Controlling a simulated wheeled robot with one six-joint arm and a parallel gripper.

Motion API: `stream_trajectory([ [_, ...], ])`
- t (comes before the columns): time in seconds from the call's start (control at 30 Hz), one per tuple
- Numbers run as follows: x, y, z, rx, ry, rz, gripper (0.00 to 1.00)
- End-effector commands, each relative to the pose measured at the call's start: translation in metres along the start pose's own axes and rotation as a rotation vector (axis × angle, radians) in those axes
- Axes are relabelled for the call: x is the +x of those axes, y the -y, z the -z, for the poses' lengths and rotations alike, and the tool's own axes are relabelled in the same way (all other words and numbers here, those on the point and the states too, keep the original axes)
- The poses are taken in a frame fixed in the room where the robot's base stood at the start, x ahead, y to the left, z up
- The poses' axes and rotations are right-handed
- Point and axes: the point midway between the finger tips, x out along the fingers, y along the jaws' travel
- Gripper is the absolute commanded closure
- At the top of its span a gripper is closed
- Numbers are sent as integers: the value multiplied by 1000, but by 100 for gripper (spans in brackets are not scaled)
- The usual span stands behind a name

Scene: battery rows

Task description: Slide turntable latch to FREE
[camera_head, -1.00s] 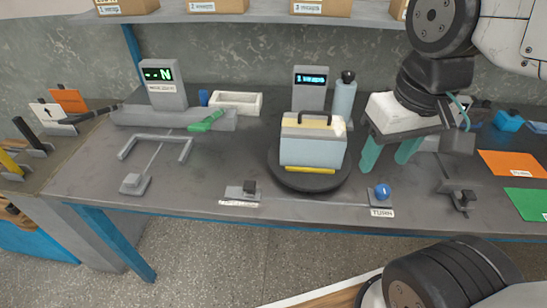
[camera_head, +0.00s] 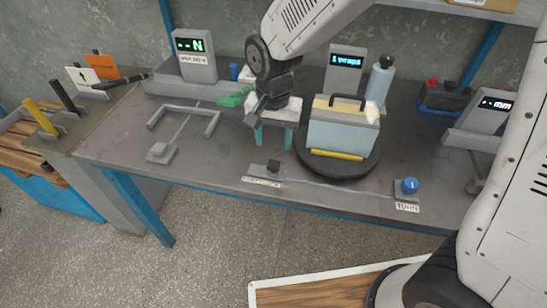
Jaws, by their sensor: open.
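The turntable (camera_head: 306,164) is a dark round disc on the bench with a grey-blue box (camera_head: 340,135) standing on it. The latch (camera_head: 273,167) looks like a small black knob on a grey base at the bench front, left of the disc's front edge. Its white label (camera_head: 261,182) is too small to read, so I cannot tell its position. My gripper (camera_head: 273,143) points down with two green fingers apart and nothing seen between them. It appears behind and above the latch, left of the box, not visibly touching either.
A blue knob (camera_head: 409,186) labelled TURN sits at the front right. A grey U-shaped bracket (camera_head: 211,122) and a small grey block (camera_head: 160,152) lie left. A bottle (camera_head: 379,82) and displays stand behind. The bench front between the block and latch is clear.

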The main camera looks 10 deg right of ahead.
Motion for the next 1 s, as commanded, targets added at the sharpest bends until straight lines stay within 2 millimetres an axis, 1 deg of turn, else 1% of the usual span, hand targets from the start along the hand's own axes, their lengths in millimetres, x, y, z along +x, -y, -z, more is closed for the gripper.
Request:
stream_trajectory([
  [0.17,24,0,0,2,3,-4,49],
  [0.3,48,0,-1,2,4,-5,49],
  [0.4,61,0,0,2,4,-4,49],
  [0.5,70,0,0,1,2,-3,49],
  [0.63,76,0,0,1,1,-1,49],
  [0.87,76,0,0,1,1,-1,49],
  [0.9,76,0,0,1,1,-1,60],
  [0.97,76,0,0,1,1,-1,77],
  [1.0,76,0,0,1,1,-1,88],
])
